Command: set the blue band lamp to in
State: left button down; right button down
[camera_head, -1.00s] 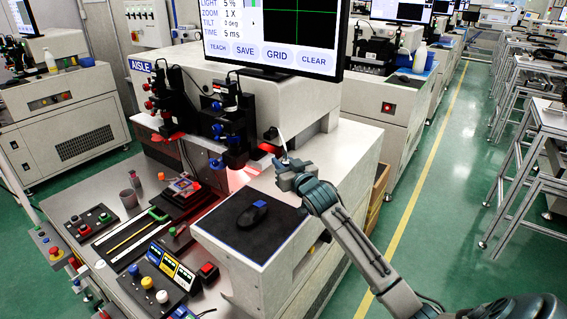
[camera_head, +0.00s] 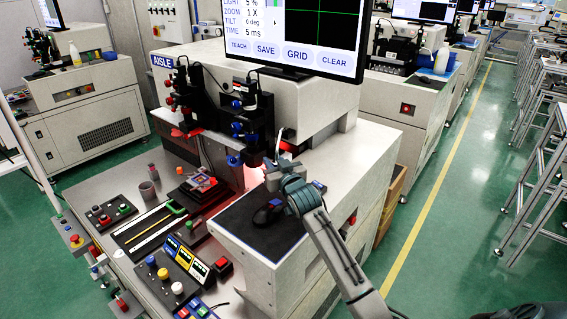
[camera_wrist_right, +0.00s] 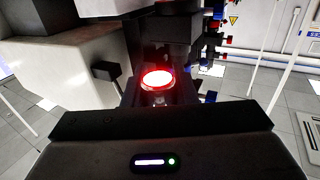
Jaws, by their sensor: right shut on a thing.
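The blue-knobbed optical unit (camera_head: 246,118) hangs at the front of the machine, beside a red-knobbed unit (camera_head: 183,92). My right gripper (camera_head: 272,168) is at the lower right of the blue-knobbed unit and appears shut on the blue band lamp at its lower end. The arm hides the contact and the blue band cannot be made out. In the right wrist view a round lamp face (camera_wrist_right: 157,79) glows red below a dark column, just beyond the black gripper body. The fingertips are not clear there. My left gripper is not in view.
A monitor (camera_head: 290,35) overhangs the units. Button boxes (camera_head: 166,280) and a stage (camera_head: 198,185) occupy the bench. Green aisle floor (camera_head: 450,200) is open at right.

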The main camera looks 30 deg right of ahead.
jog(key=shift+w+a+r, duration=0.15)
jog(key=shift+w+a, duration=0.4)
jog(key=shift+w, duration=0.2)
jog(key=shift+w+r, duration=0.1)
dwell(1.1)
jog(key=c, duration=1.2)
grip_release()
jog(key=shift+o, duration=0.2)
jog(key=shift+d+f, duration=0.1)
jog(key=shift+f, duration=0.1)
jog(key=s+b, duration=0.3)
jog(key=s, duration=0.7)
jog(key=shift+s+a, duration=0.4)
jog(key=shift+a, duration=0.05)
